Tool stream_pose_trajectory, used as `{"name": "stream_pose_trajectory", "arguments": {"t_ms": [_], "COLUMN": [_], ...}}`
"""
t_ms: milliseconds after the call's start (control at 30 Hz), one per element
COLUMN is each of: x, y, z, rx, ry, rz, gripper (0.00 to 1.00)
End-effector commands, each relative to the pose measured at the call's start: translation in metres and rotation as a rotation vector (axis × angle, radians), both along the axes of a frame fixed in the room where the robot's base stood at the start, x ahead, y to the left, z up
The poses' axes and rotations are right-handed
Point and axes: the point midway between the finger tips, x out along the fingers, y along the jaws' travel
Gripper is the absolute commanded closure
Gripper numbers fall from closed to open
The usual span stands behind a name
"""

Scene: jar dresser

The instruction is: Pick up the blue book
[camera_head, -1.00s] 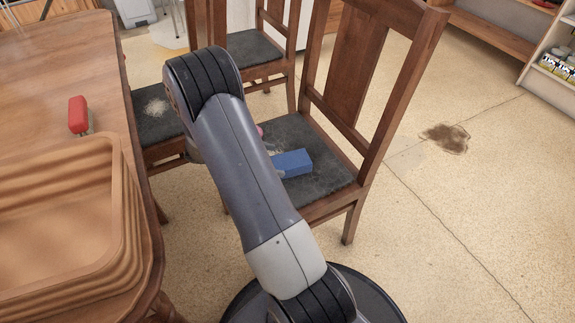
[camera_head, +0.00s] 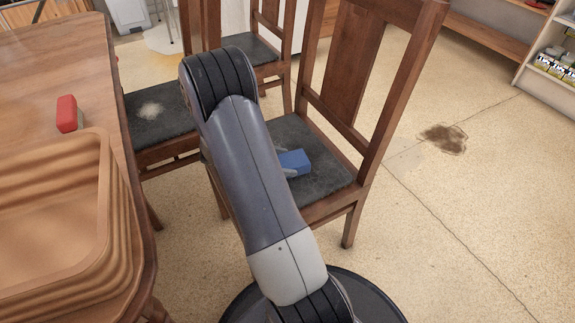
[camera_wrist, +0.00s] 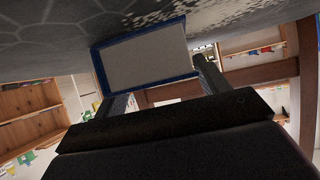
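The blue book (camera_head: 296,160) lies on the dark seat of the nearest wooden chair, partly hidden behind my arm in the head view. In the wrist view the book (camera_wrist: 145,60) shows a pale grey face with a blue border, close in front of my gripper (camera_wrist: 162,86). The two fingers are spread apart. One is along the book's right side and the other near its lower left edge. I see no clear grip on the book. In the head view, parts of the fingers show beside the book, but most of the gripper is hidden by my arm.
The chair's tall back (camera_head: 378,90) rises right of the book. Other chairs stand behind. Floor on the right is open, with a dark stain (camera_head: 443,138).

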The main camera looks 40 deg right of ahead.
Motion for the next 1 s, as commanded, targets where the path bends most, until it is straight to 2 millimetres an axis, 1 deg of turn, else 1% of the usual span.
{"name": "stream_pose_trajectory", "arguments": {"t_ms": [33,67,467,667,767,867,1000], "x": [0.000,0.000,0.000,0.000,0.000,0.000,0.001], "y": [0.000,0.000,0.000,0.000,0.000,0.000,0.000], "z": [0.000,0.000,0.000,0.000,0.007,0.022,0.052], "rx": [0.000,0.000,0.000,0.000,0.000,-0.001,-0.002], "ry": [0.000,0.000,0.000,0.000,-0.001,-0.001,-0.003], "rz": [0.000,0.000,0.000,0.000,0.000,0.000,0.000], "gripper": [0.34,0.37,0.69,0.70,0.70,0.70,0.70]}}
